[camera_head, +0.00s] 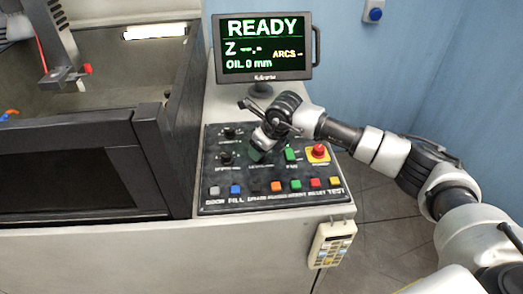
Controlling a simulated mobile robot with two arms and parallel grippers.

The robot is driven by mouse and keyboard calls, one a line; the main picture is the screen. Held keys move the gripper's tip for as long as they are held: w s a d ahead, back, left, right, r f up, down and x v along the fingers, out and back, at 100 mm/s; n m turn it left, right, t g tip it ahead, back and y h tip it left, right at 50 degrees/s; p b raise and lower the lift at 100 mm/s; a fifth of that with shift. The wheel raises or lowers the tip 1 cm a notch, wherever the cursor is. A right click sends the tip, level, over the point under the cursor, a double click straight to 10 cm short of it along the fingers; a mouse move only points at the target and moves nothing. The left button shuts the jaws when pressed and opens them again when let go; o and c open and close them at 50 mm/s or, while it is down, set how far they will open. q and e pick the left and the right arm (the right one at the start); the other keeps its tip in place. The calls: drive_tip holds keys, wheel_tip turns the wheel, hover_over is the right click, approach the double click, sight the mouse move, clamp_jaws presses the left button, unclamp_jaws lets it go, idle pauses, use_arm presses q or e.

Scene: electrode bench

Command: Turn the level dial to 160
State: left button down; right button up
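The control panel (300,194) is a black sloped board with labelled knobs and buttons. Two dark dials show at its left, an upper one (230,133) and a lower one (226,158). The monitor (263,47) reads READY, a blank Z value, and OIL 0 mm. My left gripper is not in view.
A red emergency button (318,152) on a yellow base and a green switch (292,154) are right of my gripper. Coloured push buttons line the panel's front. A handheld pendant (332,243) hangs below. The machine's tank (75,180) stands at left.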

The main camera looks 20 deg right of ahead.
drive_tip(key=b+v, duration=0.1)
drive_tip(key=v, duration=0.8)
drive_tip(key=shift+r+b, duration=0.15)
drive_tip(key=shift+b, duration=0.15)
